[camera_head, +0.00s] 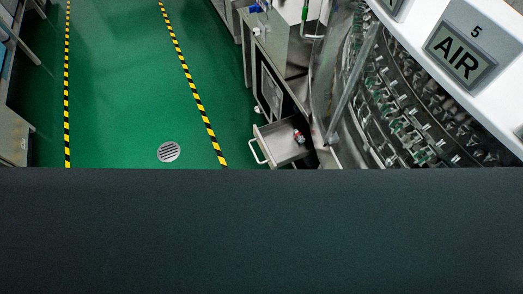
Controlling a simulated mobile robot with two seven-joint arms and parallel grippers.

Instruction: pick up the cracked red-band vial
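No cracked red-band vial can be made out for certain in the head view. A small item with red on it (299,137) lies in an open metal drawer (268,146); it is too small to tell whether it is a vial or cracked. The rotary washer (420,130) at the right carries rings of metal fittings with small clear and greenish pieces among them, too small to identify. Neither my left nor my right gripper is in view.
A sign reading "5 AIR" (461,54) is on the washer's white upper rim. A dark, plain surface (260,235) fills the lower part of the view. Green floor (130,90) with yellow-black stripes and a round drain (168,152) lies open at the left.

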